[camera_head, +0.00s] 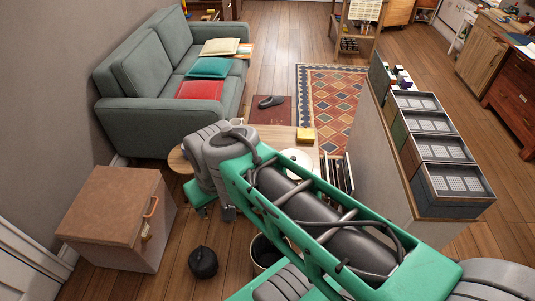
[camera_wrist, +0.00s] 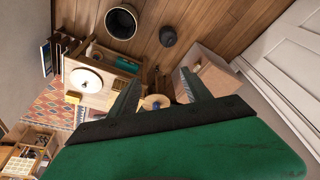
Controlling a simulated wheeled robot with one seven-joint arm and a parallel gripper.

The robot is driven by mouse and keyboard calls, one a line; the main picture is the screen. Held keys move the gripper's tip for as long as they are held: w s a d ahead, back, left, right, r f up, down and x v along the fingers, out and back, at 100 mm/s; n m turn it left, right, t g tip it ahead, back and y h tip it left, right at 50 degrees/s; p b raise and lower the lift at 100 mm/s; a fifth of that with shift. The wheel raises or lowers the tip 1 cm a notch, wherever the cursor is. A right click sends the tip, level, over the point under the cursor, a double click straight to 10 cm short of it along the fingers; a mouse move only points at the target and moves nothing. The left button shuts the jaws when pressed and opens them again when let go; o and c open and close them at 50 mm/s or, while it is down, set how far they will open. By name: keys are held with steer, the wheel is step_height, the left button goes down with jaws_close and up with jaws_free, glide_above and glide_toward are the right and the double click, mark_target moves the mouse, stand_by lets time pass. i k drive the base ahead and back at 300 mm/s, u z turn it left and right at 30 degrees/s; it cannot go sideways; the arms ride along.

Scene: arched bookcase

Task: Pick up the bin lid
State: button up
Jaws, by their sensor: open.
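The bin lid (camera_head: 203,262) is a round black disc with a small knob on top. It lies on the wooden floor, right of the brown box, and also shows near the top of the wrist view (camera_wrist: 168,36). The open black bin (camera_head: 259,256) stands to its right, partly hidden by my arm; it is whole in the wrist view (camera_wrist: 121,22). My gripper (camera_wrist: 160,75) is open with its two fingers apart and nothing seen between them. It is apart from the lid. In the head view the fingers cannot be made out clearly behind my arm.
A brown box-shaped cabinet (camera_head: 112,215) stands left of the lid. A low wooden table with a turntable (camera_head: 297,160) stands beyond my arm. A grey sofa (camera_head: 165,85) is at the back left. Bare floor surrounds the lid.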

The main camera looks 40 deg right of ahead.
mark_target(302, 158)
steer(key=u, duration=1.95)
steer(key=k, duration=1.7)
steer(key=z, duration=0.6)
steer(key=i, duration=0.95)
